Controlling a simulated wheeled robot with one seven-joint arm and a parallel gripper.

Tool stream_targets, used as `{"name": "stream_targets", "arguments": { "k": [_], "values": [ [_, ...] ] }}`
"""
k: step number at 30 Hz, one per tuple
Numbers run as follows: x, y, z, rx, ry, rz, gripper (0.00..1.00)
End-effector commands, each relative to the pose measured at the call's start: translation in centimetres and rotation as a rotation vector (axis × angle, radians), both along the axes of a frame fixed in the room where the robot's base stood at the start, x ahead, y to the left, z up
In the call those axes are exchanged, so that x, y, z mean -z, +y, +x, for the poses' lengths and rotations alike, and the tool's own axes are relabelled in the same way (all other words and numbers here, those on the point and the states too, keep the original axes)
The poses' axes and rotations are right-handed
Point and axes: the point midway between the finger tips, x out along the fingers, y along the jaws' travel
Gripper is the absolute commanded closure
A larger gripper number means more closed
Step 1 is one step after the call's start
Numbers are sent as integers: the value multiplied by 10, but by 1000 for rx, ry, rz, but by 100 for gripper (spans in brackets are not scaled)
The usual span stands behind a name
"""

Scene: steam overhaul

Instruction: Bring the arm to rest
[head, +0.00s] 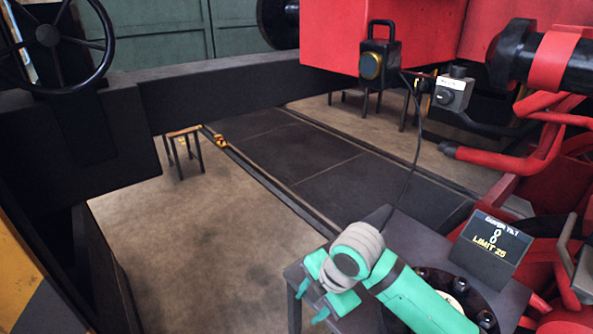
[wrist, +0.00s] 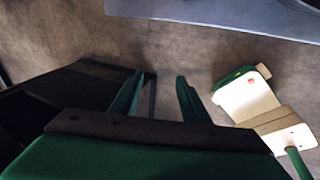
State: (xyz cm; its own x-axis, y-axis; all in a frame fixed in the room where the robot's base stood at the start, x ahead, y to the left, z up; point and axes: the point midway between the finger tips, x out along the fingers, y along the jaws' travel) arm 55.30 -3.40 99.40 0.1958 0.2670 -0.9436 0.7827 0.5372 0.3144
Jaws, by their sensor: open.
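My green arm (head: 405,293) shows at the bottom of the head view, bent over a dark table-like surface with a grey ribbed section at its far end. Small green parts stick out to the left of that section; I cannot tell from this view how the fingers stand. In the wrist view my gripper (wrist: 160,77) has its two green fingers apart, with nothing between them but brown floor beyond. Nothing is held.
A dark surface (head: 375,217) with a small display (head: 490,246) reading "LIMIT 25" lies beside my arm. Red machinery and pipes (head: 510,158) crowd the right. A black lantern (head: 379,57) stands before a red beam. A small stool (head: 184,134) and open floor (head: 190,235) lie left.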

Motion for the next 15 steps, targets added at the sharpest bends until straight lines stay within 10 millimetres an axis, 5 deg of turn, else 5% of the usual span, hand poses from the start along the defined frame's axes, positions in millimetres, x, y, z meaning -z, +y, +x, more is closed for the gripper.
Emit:
{"name": "stream_targets", "arguments": {
  "k": [6, 15],
  "values": [
    [-15, 79, 26, 58, -111, 256, 58],
    [-58, 165, 53, 216, -219, 671, 58]
  ]
}}
